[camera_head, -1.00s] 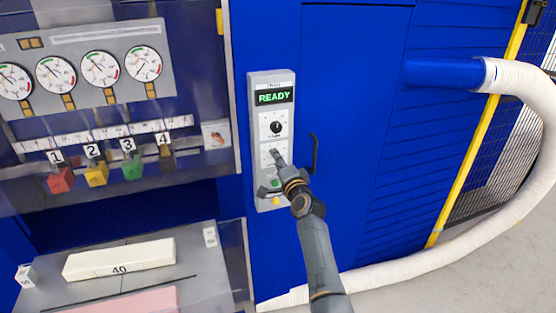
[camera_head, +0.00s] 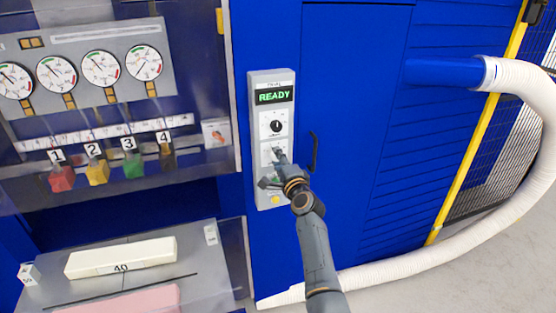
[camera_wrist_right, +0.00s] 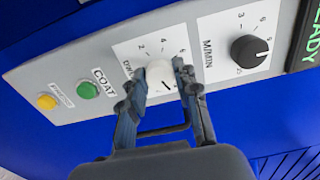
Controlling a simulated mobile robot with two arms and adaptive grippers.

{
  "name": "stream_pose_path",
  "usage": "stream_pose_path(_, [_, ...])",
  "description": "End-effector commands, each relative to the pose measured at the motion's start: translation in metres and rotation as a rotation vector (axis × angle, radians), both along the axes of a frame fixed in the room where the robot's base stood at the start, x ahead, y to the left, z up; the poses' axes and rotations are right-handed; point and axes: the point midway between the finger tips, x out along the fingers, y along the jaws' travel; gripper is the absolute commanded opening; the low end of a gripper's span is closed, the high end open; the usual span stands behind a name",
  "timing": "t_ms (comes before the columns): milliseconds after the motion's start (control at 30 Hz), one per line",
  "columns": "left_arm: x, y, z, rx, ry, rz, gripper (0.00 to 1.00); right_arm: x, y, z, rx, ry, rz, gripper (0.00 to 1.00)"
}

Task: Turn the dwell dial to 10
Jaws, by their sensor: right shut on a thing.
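The dwell dial (camera_wrist_right: 160,77) is a white knob on a white scale plate of the grey control panel (camera_head: 257,140). Its label is partly covered in the right wrist view, with 2, 4 and 6 legible on the scale. My right gripper (camera_wrist_right: 158,87) is shut on the dial, one finger on each side. In the head view my right gripper (camera_head: 278,157) reaches the panel from below and hides most of the dial. The scale's far side is hidden, so I cannot tell the exact setting. My left gripper is not in view.
A black M/MIN knob (camera_wrist_right: 249,51) sits beside the dial, near the green READY display (camera_head: 273,97). A green COAT button (camera_wrist_right: 88,93) and a yellow button (camera_wrist_right: 47,102) are on the other side. A dark door handle (camera_head: 313,152) stands close to the right of the panel.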

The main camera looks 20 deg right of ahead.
Motion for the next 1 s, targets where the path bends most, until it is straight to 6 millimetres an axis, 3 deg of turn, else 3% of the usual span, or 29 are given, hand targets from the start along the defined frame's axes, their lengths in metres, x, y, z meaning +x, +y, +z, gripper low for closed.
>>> stream_pose_path(67, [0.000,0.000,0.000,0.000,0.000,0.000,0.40,0.000,0.000,-0.001,0.000,0.002,0.000,0.00])
stream_pose_path(100, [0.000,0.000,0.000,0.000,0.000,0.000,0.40,0.000,0.000,-0.001,-0.001,0.002,0.000,0.33])
stream_pose_path(200, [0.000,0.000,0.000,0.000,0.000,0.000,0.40,0.000,0.000,-0.001,-0.001,0.002,0.000,0.53])
stream_pose_path(733, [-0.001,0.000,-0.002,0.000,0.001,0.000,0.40,0.000,0.000,-0.001,-0.032,-0.001,0.000,0.54])
stream_pose_path(867, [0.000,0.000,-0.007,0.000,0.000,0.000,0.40,0.000,-0.001,-0.002,-0.183,-0.007,-0.001,0.54])
stream_pose_path(1000, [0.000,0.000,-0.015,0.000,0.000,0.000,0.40,0.000,-0.001,-0.004,-0.496,-0.018,0.000,0.54])
